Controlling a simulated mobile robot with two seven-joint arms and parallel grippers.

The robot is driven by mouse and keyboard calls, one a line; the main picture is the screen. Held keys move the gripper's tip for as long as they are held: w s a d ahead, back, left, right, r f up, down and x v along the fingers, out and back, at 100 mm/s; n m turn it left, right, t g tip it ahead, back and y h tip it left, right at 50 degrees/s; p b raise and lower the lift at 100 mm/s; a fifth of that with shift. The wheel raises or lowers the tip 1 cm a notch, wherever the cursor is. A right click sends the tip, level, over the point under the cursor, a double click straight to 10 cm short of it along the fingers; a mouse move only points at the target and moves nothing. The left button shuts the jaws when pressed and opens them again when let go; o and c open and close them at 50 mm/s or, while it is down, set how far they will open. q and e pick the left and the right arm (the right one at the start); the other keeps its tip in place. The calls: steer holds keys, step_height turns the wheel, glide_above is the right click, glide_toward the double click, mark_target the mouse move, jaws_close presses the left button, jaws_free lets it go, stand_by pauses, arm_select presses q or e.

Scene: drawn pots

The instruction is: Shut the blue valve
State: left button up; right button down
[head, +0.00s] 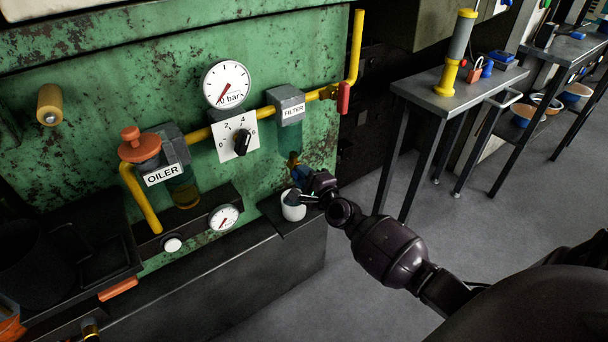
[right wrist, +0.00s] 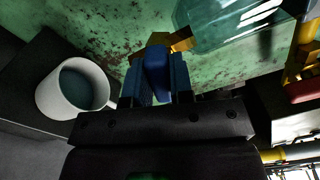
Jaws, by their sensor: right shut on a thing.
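The blue valve (right wrist: 157,72) is a small blue handle on a brass fitting (right wrist: 181,41) under the clear bowl (right wrist: 225,22) of the filter. In the head view it sits below the grey FILTER block (head: 287,104) and is largely hidden by my right gripper (head: 300,178). In the right wrist view my right gripper (right wrist: 158,85) has its fingers on both sides of the blue handle and is shut on it. The handle stands upright in that picture. My left gripper is not in view.
A white mug (head: 293,205) stands on a dark ledge just below my right gripper and shows close by in the right wrist view (right wrist: 76,88). A yellow pipe (head: 357,45) carries a red handle (head: 343,98). A workbench (head: 440,92) stands to the right.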

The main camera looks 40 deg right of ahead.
steer(key=shift+f+n, duration=0.1)
steer(key=shift+n, duration=1.8)
steer(key=c, duration=1)
jaws_free()
steer(key=shift+s+p, duration=0.15)
steer(key=shift+p, duration=0.15)
steer(key=s+p, duration=0.1)
steer(key=s, duration=0.9)
steer(key=shift+s, duration=0.3)
